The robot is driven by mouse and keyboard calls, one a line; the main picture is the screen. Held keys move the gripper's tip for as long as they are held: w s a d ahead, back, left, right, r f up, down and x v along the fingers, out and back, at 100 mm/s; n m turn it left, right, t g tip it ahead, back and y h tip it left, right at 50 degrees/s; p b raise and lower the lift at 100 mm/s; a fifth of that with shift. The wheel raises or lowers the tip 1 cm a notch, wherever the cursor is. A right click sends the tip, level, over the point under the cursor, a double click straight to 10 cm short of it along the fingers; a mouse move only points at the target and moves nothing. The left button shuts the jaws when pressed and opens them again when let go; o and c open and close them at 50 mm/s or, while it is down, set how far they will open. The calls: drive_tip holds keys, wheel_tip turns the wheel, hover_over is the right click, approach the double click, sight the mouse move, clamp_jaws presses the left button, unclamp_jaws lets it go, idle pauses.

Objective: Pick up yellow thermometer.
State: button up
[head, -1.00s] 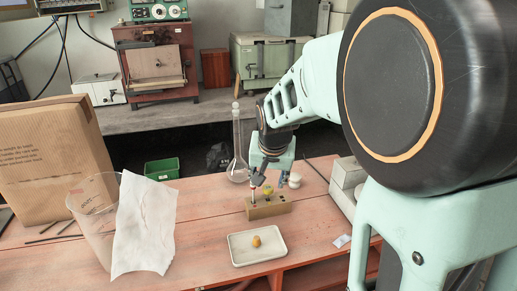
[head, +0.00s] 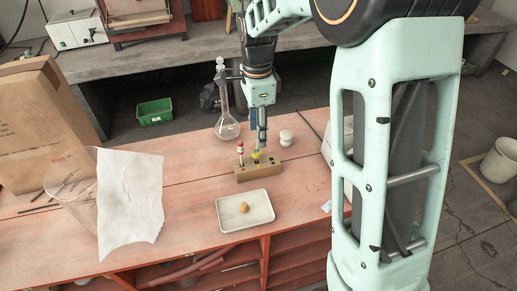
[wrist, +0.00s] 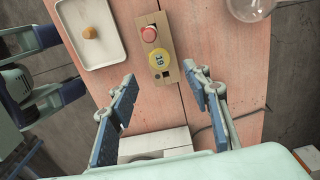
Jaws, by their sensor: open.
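The yellow thermometer shows as a round yellow top (wrist: 160,61) with dark marks in the wrist view, standing in a wooden block (wrist: 165,80). In the head view its yellow top (head: 256,156) sits at the right part of the block (head: 258,173), below my gripper. A red-topped piece (wrist: 149,34) stands beside it in the same block; it also shows in the head view (head: 240,150). My gripper (head: 262,142) points down over the block. In the wrist view its jaws (wrist: 159,74) are apart, the yellow top just beyond their tips. The thermometer's lower part is hidden.
A white tray (head: 222,220) with a small orange-brown lump (head: 244,207) lies in front of the block. A glass flask (head: 227,128) stands behind left, a white jar (head: 286,138) behind right.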

sight(257, 151)
wheel_tip(257, 151, down, 9)
drive_tip(key=shift+a+r+p, duration=0.1)
drive_tip(key=shift+a+p, duration=0.05)
drive_tip(key=shift+p, duration=0.45)
drive_tip(key=shift+c, duration=0.6)
drive_tip(key=c, duration=0.8)
